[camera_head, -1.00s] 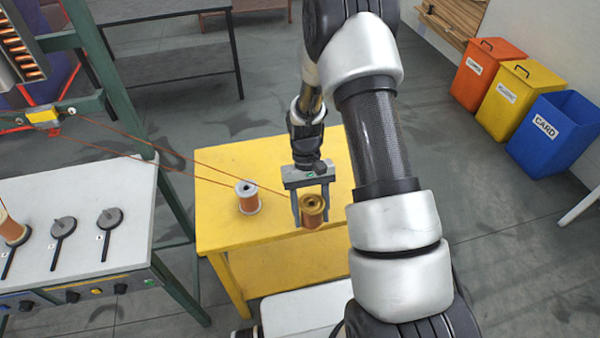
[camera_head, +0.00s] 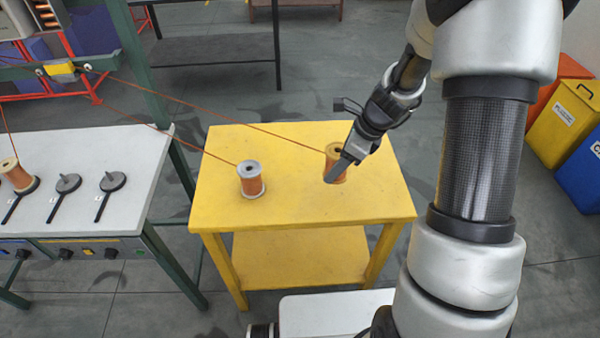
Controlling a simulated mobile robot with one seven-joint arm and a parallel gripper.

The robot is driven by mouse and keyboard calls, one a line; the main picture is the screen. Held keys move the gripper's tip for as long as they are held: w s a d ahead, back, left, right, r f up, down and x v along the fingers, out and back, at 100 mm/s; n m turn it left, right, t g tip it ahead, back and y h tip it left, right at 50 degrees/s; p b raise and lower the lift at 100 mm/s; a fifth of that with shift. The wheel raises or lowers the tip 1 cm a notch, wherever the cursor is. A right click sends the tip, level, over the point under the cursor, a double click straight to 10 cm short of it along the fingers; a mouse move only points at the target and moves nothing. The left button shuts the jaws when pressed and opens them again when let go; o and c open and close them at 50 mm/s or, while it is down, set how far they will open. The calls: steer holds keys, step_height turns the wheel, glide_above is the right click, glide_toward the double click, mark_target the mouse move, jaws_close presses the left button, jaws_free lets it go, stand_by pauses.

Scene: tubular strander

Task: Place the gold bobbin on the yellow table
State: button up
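The gold bobbin (camera_head: 334,152), wound with copper wire, is upright at the right part of the yellow table (camera_head: 290,206). I cannot tell whether its base touches the tabletop. My gripper (camera_head: 338,172) reaches down from the upper right, seen from its side. A grey finger crosses in front of the bobbin and hides part of it. The other finger is hidden, so I cannot see whether they grip the bobbin.
A silver-flanged bobbin (camera_head: 251,180) stands on the table's left part. Copper wires run from the machine to both bobbins. A white bench (camera_head: 75,205) with another bobbin (camera_head: 16,175) is at left. Bins (camera_head: 562,125) stand at right. The table's front is clear.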

mark_target(340, 150)
steer(key=m, duration=0.2)
steer(key=w+r+m+t+h+b, duration=0.1)
steer(key=m, duration=0.1)
steer(key=w+r+m+t+h+b, duration=0.1)
steer(key=m, duration=0.2)
steer(key=shift+w+d, duration=0.2)
steer(key=shift+d, duration=0.2)
steer(key=shift+w+d+r+m, duration=0.1)
steer(key=shift+d+r+m, duration=0.05)
steer(key=shift+m, duration=0.25)
steer(key=shift+m+h, duration=0.3)
steer(key=shift+d+f+b, duration=0.1)
steer(key=shift+f+b, duration=2.5)
steer(key=shift+f, duration=2.3)
steer(key=shift+f, duration=0.2)
steer(key=o, duration=1.6)
steer(key=shift+o, duration=0.2)
steer(key=shift+r, duration=0.1)
